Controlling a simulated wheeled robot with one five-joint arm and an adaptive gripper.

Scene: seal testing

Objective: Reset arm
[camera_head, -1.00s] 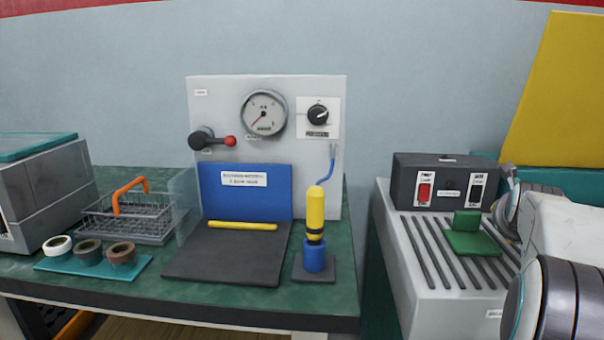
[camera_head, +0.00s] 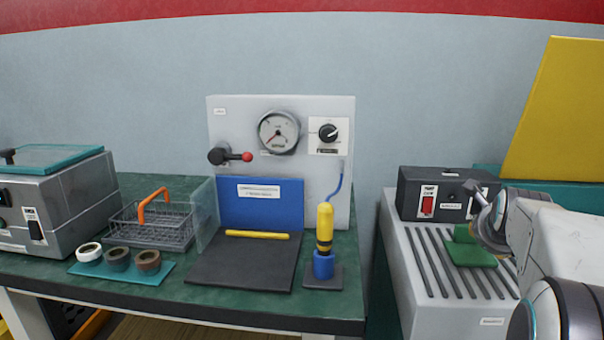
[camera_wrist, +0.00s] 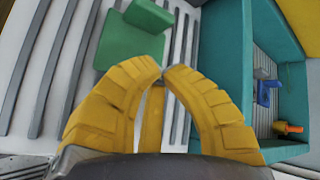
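My gripper (camera_wrist: 165,73) shows in the wrist view as yellow ribbed fingers. Their tips come together almost touching, and no separate object can be made out between them. A narrow yellow piece lies between the fingers farther back; I cannot tell whether it is another finger. Beyond the tips is a green L-shaped piece (camera_wrist: 128,42) on a slatted grey surface, apart from the fingers. In the head view my arm enters at the right, its wrist near the same green piece (camera_head: 470,252). The fingers cannot be made out there.
The grey slatted unit (camera_head: 403,275) carries a black switch box (camera_head: 410,205). A teal bin (camera_wrist: 222,65) with blue and orange items is right of my gripper. At left, a green bench (camera_head: 345,265) holds a gauge panel (camera_head: 235,125), yellow-and-blue tool (camera_head: 325,228), wire basket (camera_head: 150,235) and rings (camera_head: 118,258).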

